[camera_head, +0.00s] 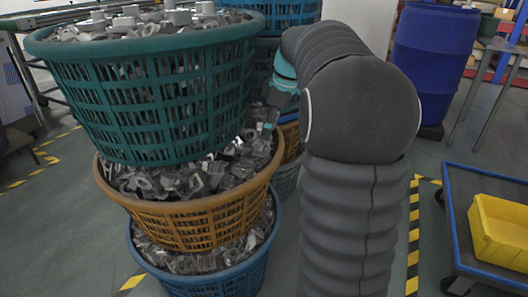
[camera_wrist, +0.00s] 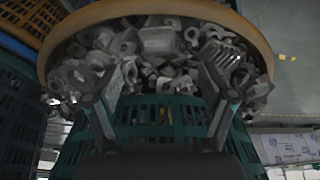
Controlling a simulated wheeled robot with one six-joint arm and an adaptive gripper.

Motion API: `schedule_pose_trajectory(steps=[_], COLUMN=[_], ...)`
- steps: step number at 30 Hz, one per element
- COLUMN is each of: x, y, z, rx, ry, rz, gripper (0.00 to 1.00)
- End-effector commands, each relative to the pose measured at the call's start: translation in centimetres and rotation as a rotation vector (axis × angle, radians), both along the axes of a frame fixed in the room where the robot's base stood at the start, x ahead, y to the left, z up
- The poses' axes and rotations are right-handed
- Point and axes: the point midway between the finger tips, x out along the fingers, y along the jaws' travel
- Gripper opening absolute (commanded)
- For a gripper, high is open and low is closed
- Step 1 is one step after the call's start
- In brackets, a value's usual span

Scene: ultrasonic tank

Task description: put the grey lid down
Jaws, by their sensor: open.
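I cannot make out a grey lid in either view. My gripper (camera_wrist: 168,75) is open in the wrist view, its two fingers spread apart with nothing seen held between them. Behind the fingers are loose grey metal parts (camera_wrist: 160,42) in the orange basket (camera_wrist: 262,40). In the head view my gripper (camera_head: 270,115) is partly hidden behind my arm, at the right side of the green basket (camera_head: 165,105) and above the right edge of the orange basket (camera_head: 190,225). Whether the fingers touch the parts I cannot tell.
The green, orange and blue baskets (camera_head: 225,285) stand stacked, full of metal parts. More stacked baskets stand behind. A blue barrel (camera_head: 432,60) is at the back right. A blue cart (camera_head: 460,215) with a yellow bin (camera_head: 500,232) is at the right. Some floor is clear between.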

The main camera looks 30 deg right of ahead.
Motion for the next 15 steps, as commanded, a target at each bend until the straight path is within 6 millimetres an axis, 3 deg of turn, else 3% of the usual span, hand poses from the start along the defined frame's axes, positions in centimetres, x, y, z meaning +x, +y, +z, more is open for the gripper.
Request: schedule_pose_trajectory(steps=[8,15], x=[0.4,1.4], y=[0.4,1.0], z=[-1.9,-4.9], rx=[0.001,0.002], ry=[0.002,0.003], rz=[0.001,0.002], gripper=[0.82,0.82])
